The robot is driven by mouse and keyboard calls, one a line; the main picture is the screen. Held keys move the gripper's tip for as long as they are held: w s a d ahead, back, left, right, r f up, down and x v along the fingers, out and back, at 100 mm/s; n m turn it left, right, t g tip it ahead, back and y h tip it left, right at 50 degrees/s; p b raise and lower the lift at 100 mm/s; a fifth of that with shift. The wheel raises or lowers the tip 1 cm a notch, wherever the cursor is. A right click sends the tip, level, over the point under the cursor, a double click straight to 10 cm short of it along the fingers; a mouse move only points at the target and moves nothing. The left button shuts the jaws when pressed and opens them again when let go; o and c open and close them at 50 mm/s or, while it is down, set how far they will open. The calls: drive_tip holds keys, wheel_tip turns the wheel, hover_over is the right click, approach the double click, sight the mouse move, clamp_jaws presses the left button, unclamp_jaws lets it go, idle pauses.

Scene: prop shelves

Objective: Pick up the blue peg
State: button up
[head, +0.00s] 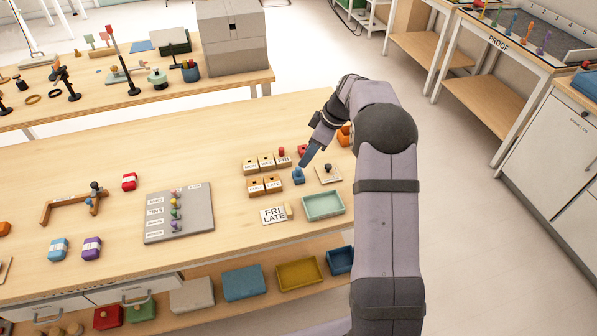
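A small blue peg-like piece (298,177) stands on the wooden table, right of the labelled wooden blocks. My gripper (302,166) points down and to the left, with its tip right at the top of this blue piece. I cannot tell whether they touch. The fingers are too small and seen too much from the side to show whether they are open or shut. The upper part of the blue piece is partly hidden by the gripper tip.
Labelled wooden blocks (256,187) stand just left of the gripper. A "FRI LATE" card (273,216) and pale green tray (323,217) lie in front. A small board with a dark knob (327,180) is to the right. A grey pegboard (155,203) lies left, with bare table between.

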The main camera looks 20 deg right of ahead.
sight(299, 168)
drive_tip(key=shift+p+x, duration=1.85)
drive_tip(key=shift+x, duration=1.85)
drive_tip(key=shift+w+d, duration=0.15)
drive_tip(key=shift+w, duration=0.05)
drive_tip(key=shift+r, duration=0.1)
drive_tip(key=shift+c, duration=0.5)
clamp_jaws()
